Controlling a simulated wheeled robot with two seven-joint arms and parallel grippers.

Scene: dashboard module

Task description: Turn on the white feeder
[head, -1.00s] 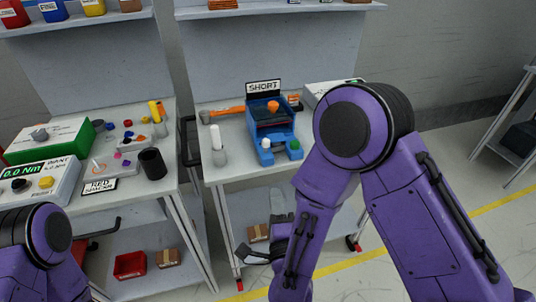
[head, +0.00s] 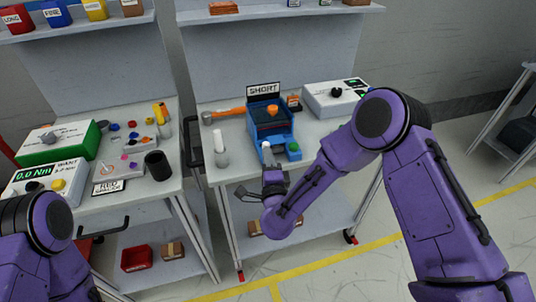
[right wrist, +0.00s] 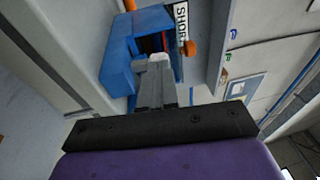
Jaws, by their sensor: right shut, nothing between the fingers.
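The white feeder (head: 335,98) appears to be the white box with a black knob (head: 336,92) on top, at the back right of the middle table in the head view. Small green marks show at its right end; the knob's setting cannot be read. My right gripper (head: 270,166) is at that table's front edge, in front of the blue device and left of and nearer than the white box. Its fingers (right wrist: 157,85) are shut and empty in the right wrist view, pointing toward the blue device. My left gripper is out of view.
The blue device (head: 270,124) with a SHORT sign (head: 263,90) stands left of the white box. An orange-handled hammer (head: 225,114) and a grey-white bottle (head: 220,150) lie or stand further left.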

